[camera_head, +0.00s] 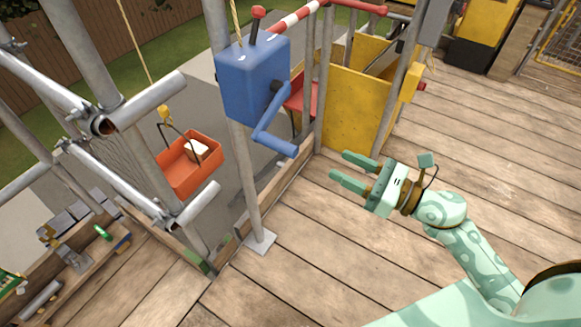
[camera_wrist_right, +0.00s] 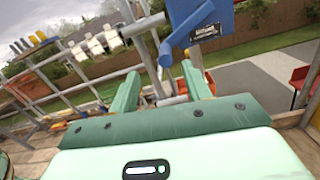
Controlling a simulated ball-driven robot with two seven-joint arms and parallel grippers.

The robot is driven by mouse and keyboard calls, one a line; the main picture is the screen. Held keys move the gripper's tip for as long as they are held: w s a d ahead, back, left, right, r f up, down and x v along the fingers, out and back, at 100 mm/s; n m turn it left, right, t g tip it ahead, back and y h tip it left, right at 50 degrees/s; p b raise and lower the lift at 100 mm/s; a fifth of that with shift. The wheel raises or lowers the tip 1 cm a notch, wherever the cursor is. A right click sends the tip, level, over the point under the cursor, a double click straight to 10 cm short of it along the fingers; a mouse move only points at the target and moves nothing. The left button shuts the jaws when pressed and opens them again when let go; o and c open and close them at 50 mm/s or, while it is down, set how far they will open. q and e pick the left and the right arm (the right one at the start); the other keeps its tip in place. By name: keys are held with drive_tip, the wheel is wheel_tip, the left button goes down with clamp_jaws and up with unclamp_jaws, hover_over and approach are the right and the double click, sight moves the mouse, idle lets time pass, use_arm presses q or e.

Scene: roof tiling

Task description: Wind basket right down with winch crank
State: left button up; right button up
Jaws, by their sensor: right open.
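The blue winch (camera_head: 252,80) is mounted on an upright scaffold pole, with a blue crank (camera_head: 270,128) on its right side whose handle (camera_head: 275,143) points right and down. An orange basket (camera_head: 190,165) with a white item in it hangs from a yellow rope, beyond the platform edge and left of the winch. My right gripper (camera_head: 357,170) is open and empty, right of the crank handle and apart from it. In the right wrist view the open fingers (camera_wrist_right: 162,92) point toward the pole, with the blue winch (camera_wrist_right: 195,20) above them. My left gripper is not in view.
The winch pole stands on a base plate (camera_head: 261,243) on the plank deck (camera_head: 330,255). A yellow panel (camera_head: 357,112) stands behind the gripper. Grey scaffold tubes (camera_head: 150,100) fill the left. A shelf of tools (camera_head: 75,260) is at lower left.

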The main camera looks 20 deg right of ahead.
sight(283, 147)
drive_tip(key=shift+m+h, duration=0.4)
drive_tip(key=shift+m, duration=0.1)
drive_tip(key=x, duration=0.5)
drive_tip(key=f+p+x, duration=0.1)
drive_tip(key=x, duration=0.4)
drive_tip(key=f+x, duration=0.1)
drive_tip(key=x, duration=0.3)
drive_tip(key=shift+w+a+f, duration=0.15)
drive_tip(key=shift+w+a, duration=0.05)
drive_tip(key=shift+a, duration=0.25)
drive_tip(key=shift+w+a, duration=0.2)
drive_tip(key=shift+w, duration=0.05)
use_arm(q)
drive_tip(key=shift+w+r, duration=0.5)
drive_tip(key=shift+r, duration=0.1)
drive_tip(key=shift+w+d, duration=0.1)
use_arm(e)
drive_tip(key=shift+f, duration=0.1)
clamp_jaws()
